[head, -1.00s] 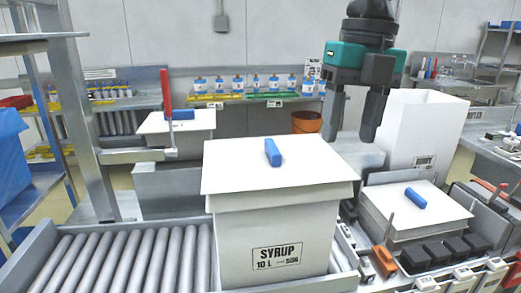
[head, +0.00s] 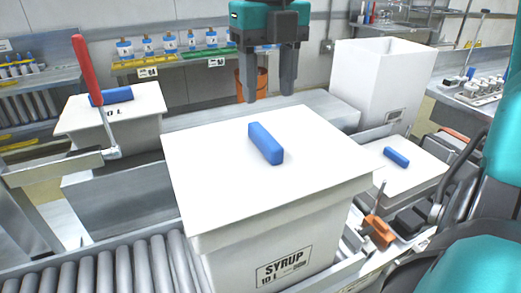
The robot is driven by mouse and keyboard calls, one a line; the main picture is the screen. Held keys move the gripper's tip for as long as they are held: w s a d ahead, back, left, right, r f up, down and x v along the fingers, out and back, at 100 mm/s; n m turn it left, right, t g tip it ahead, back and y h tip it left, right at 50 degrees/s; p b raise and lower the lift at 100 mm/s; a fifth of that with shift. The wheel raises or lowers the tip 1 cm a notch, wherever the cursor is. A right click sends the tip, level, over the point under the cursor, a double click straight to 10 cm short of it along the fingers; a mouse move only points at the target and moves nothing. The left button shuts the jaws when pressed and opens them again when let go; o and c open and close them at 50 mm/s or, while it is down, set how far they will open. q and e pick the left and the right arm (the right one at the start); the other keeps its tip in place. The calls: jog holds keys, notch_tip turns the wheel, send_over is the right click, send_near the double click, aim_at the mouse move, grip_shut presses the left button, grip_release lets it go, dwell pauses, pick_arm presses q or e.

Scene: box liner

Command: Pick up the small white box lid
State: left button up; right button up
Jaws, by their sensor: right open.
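Three white lids with blue handles are in the head view. The largest-looking lid (head: 215,150) lies on the white SYRUP box (head: 235,250) in the middle, its blue handle (head: 265,143) on top. Another lid (head: 130,110) is on a white box at the left. A smaller-looking lid (head: 412,172) lies at the right, partly hidden by my arm. My right gripper (head: 269,96) points down, open and empty, fingers apart, near the far edge of the middle lid in the picture. It touches no handle. My left gripper is not in view.
A tall open white box (head: 372,85) stands behind at the right. A roller conveyor (head: 120,270) runs at the front left. A red-handled lever (head: 88,75) rises at the left. An orange clamp (head: 378,230) sits beside the SYRUP box.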

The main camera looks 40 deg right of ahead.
aim_at(265, 134)
jog(key=f, duration=0.8)
jog(key=shift+w+a+f, duration=0.1)
jog(key=shift+w+f, duration=0.2)
jog(key=shift+f, duration=0.1)
jog(key=shift+c, duration=0.4)
grip_shut()
